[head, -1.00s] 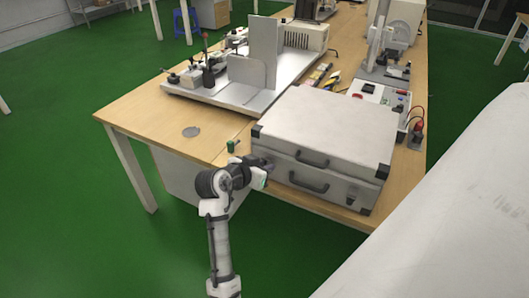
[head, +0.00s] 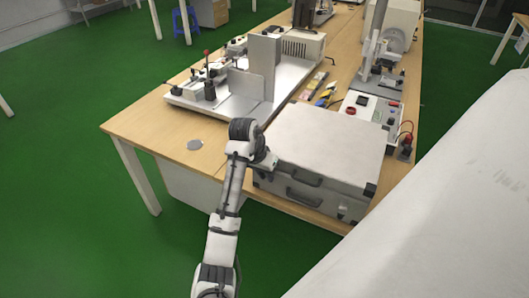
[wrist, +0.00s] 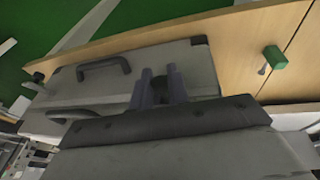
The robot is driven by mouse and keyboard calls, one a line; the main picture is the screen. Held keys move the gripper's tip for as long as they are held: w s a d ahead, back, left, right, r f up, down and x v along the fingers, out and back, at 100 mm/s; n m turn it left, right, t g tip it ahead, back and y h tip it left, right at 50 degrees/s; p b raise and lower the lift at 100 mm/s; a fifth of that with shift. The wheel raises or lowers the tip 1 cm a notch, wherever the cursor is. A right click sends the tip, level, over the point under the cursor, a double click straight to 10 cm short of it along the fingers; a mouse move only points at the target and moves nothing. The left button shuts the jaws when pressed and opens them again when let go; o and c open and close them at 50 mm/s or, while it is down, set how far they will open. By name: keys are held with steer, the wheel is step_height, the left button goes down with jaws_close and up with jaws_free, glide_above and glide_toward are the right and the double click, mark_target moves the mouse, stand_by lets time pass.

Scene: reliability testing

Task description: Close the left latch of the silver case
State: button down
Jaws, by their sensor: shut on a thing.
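The silver case (head: 330,140) lies flat on the table with its lid down, a large grey box with dark corners and two dark handles on its front. My gripper (head: 268,163) is at the left part of the case's front face. In the wrist view its fingers (wrist: 161,88) are shut around a small dark part, apparently the left latch (wrist: 160,83), on the case front (wrist: 112,88). The fingers hide most of the latch, so I cannot tell its position. In the head view my arm hides it. The right latch (head: 342,209) shows as a small detail right of the handles.
A small green-topped object (wrist: 274,57) stands on the table beside the case. A metal apparatus on a white base (head: 225,98) stands behind left, and a control box with red buttons (head: 372,106) behind right. The table's left front corner (head: 150,125) is mostly clear.

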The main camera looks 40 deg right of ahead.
steer(key=shift+d+y, duration=0.1)
steer(key=shift+y, duration=0.3)
steer(key=shift+r, duration=0.1)
steer(key=c, duration=1.4)
jaws_free()
steer(key=shift+d, duration=0.1)
steer(key=v, duration=1.4)
steer(key=shift+w, duration=0.3)
steer(key=shift+d, duration=0.1)
